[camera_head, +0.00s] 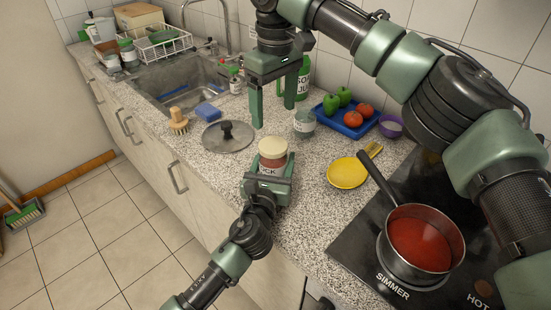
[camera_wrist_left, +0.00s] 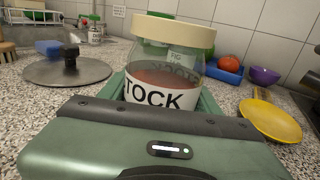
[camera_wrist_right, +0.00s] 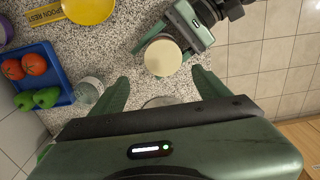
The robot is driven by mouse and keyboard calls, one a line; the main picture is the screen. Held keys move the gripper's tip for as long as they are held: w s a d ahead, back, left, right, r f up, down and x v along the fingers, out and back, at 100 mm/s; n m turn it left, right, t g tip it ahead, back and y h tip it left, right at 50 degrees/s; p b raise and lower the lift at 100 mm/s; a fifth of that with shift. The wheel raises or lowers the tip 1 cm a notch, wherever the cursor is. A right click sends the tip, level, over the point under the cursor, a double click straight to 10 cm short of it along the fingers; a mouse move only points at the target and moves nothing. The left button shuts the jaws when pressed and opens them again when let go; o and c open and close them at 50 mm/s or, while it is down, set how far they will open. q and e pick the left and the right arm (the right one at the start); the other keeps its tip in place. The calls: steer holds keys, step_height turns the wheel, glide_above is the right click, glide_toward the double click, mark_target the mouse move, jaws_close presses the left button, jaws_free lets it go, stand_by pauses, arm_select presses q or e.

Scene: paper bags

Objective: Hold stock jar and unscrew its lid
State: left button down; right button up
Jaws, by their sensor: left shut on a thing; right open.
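The stock jar (camera_head: 270,169) stands upright at the counter's front, with a cream lid (camera_head: 273,148) seated on top and a white label. In the left wrist view, the clear jar (camera_wrist_left: 160,76) holds reddish-brown stock below its lid (camera_wrist_left: 175,30). My left gripper (camera_head: 267,183) is shut around the jar's lower body; its fingers are partly hidden. My right gripper (camera_head: 273,112) is open, pointing down, behind and above the jar, with nothing between its fingers. In the right wrist view, the lid (camera_wrist_right: 162,57) lies just beyond the open fingertips (camera_wrist_right: 160,80), apart from them.
A blue tray (camera_head: 338,124) of vegetables sits behind. A pot of red soup (camera_head: 421,240) is on the hob, its handle pointing toward the plate.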

mark_target(273, 145)
steer(key=shift+s+a+f, duration=0.1)
steer(key=shift+s+f, duration=0.05)
steer(key=shift+f, duration=2)
steer(key=shift+s+a+f, duration=0.1)
steer(key=shift+f, duration=2.05)
steer(key=shift+c, duration=0.3)
